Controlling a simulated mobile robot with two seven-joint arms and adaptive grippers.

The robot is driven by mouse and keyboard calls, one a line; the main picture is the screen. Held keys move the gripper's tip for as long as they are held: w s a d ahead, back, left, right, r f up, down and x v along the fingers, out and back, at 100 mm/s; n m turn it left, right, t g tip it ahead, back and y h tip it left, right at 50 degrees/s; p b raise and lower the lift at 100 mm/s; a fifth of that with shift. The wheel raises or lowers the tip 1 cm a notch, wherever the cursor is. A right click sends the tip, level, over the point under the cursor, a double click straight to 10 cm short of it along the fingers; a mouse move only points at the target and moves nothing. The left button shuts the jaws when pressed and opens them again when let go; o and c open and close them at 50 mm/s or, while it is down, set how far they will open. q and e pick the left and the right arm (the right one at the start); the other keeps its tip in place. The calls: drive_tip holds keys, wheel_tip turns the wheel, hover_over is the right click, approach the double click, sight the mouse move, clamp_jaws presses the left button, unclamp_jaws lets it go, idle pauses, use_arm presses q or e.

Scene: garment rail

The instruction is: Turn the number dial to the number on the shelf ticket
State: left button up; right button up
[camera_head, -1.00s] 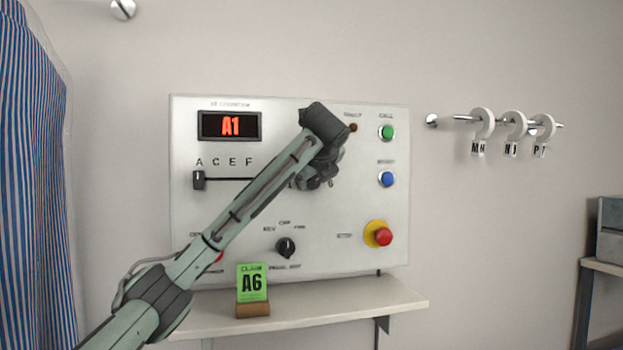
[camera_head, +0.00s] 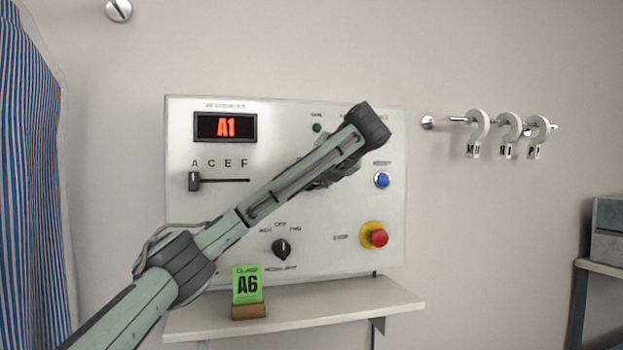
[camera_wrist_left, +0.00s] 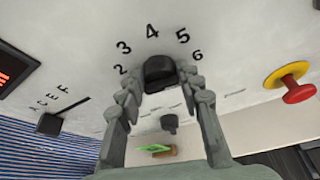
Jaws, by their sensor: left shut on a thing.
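The number dial (camera_wrist_left: 159,70) is a dark knob on the white panel (camera_head: 190,240), with the printed numbers 2 to 6 showing around it in the left wrist view. My left gripper (camera_wrist_left: 160,84) is shut on the dial, a finger on each side. I cannot tell which number the dial points to. In the head view my arm hides the dial. The red display (camera_head: 226,127) reads A1. The green shelf ticket (camera_head: 247,284) reads A6 and stands on the shelf (camera_head: 350,298). My right gripper is not in view.
The letter slider (camera_head: 194,181) sits at A. A rotary switch (camera_head: 281,247) is low on the panel. A blue button (camera_head: 382,180) and a red stop button (camera_head: 378,238) are at its right. White hooks hang on a rail (camera_head: 455,119). Striped cloth (camera_head: 30,190) hangs left.

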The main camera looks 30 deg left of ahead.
use_arm(q)
drive_tip(key=shift+f, duration=0.15)
idle(0.4)
drive_tip(key=o, duration=1.1)
drive_tip(key=v, duration=1.2)
drive_tip(key=shift+w, duration=0.1)
drive_tip(key=shift+d, duration=0.1)
